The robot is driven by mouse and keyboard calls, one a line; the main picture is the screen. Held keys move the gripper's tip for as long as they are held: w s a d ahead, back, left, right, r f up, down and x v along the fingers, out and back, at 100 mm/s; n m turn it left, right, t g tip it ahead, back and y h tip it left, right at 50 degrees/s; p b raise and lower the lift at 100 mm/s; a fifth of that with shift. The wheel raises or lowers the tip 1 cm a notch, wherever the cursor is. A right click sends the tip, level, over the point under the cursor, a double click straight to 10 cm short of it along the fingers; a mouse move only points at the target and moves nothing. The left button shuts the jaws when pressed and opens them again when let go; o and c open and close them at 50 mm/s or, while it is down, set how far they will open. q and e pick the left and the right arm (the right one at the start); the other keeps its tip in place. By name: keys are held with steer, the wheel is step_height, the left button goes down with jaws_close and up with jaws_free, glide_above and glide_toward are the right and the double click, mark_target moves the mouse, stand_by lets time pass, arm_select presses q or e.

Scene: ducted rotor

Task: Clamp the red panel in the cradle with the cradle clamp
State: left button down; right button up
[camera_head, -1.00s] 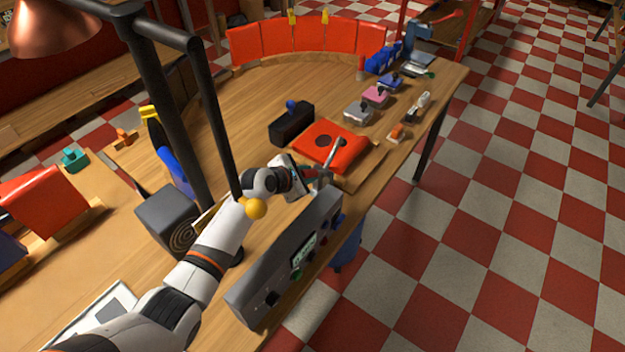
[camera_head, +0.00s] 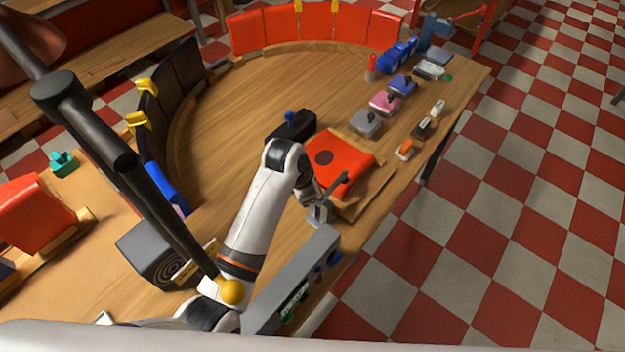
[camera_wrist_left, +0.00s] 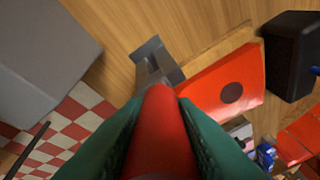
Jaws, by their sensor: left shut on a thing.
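The red panel (camera_head: 345,160), with a dark round hole, lies on the wooden cradle (camera_head: 372,194) near the table's right edge. It also shows in the left wrist view (camera_wrist_left: 222,88). The grey cradle clamp (camera_head: 320,213) stands at the cradle's near end, and its bar slants up over the panel's near part. I cannot tell whether the bar touches the panel. My left gripper (camera_head: 308,191) is at the clamp. In the left wrist view its green fingers (camera_wrist_left: 158,100) are shut on the clamp's red handle (camera_wrist_left: 160,125). My right gripper is not in view.
A grey control box (camera_head: 292,280) stands close on the near side of the clamp. A black block with a blue knob (camera_head: 290,126) is behind the panel. Small blocks (camera_head: 366,123) line the right edge. A dark lamp post (camera_head: 130,180) rises left of my arm.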

arm_select(q)
steer(key=shift+f, duration=0.15)
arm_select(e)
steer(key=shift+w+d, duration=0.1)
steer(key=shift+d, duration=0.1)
arm_select(q)
steer(key=c, duration=1.3)
jaws_free()
steer(key=shift+o, duration=0.7)
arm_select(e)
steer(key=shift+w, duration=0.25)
arm_select(q)
steer(key=shift+r, duration=0.4)
steer(key=shift+s+a+r+b, duration=0.25)
steer(key=shift+s+a+r, duration=0.05)
steer(key=shift+r, duration=0.15)
steer(key=shift+s+a+r+b, duration=0.25)
steer(key=shift+r, duration=0.2)
steer(key=s+a+b, duration=0.3)
steer(key=s+a, duration=0.5)
steer(key=shift+s, duration=0.15)
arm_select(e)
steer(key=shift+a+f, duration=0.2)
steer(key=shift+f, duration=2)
